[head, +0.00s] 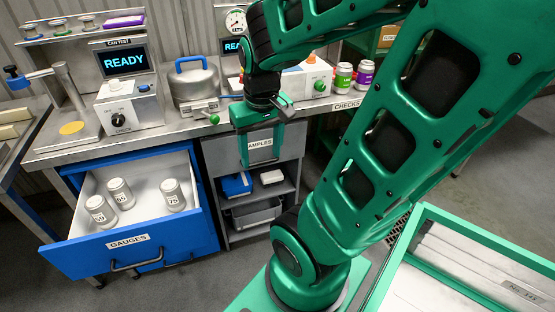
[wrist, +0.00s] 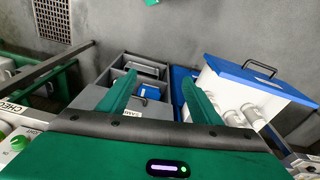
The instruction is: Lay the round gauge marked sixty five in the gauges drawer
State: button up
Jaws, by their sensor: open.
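The gauges drawer (head: 135,236) is pulled open at the left of the head view, with a blue front and a white inside. Three white round gauges stand in it. The gauge that appears to read 65 (head: 121,193) is the middle one, near another gauge (head: 100,211) to its left. A third gauge (head: 172,195), apparently marked 75, stands to the right. My gripper (head: 262,160) is open and empty, pointing down in front of the bench, to the right of the drawer. The wrist view shows its spread fingers (wrist: 157,88) and the drawer (wrist: 285,93) beyond the right one.
A grey cabinet with a samples drawer (head: 288,142) and shelves holding a blue box (head: 236,185) and a grey bin (head: 257,213) is beside the open drawer. The bench carries a can tester (head: 128,110), a lidded pot (head: 193,82) and cans (head: 343,77).

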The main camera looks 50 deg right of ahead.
jog(key=s+a+r+m+g+y, duration=0.1)
jog(key=s, duration=0.6)
jog(key=shift+s+r+m, duration=0.15)
jog(key=shift+r+m, duration=0.2)
jog(key=shift+m, duration=0.05)
jog(key=shift+w+f, duration=0.25)
jog(key=shift+w, duration=0.4)
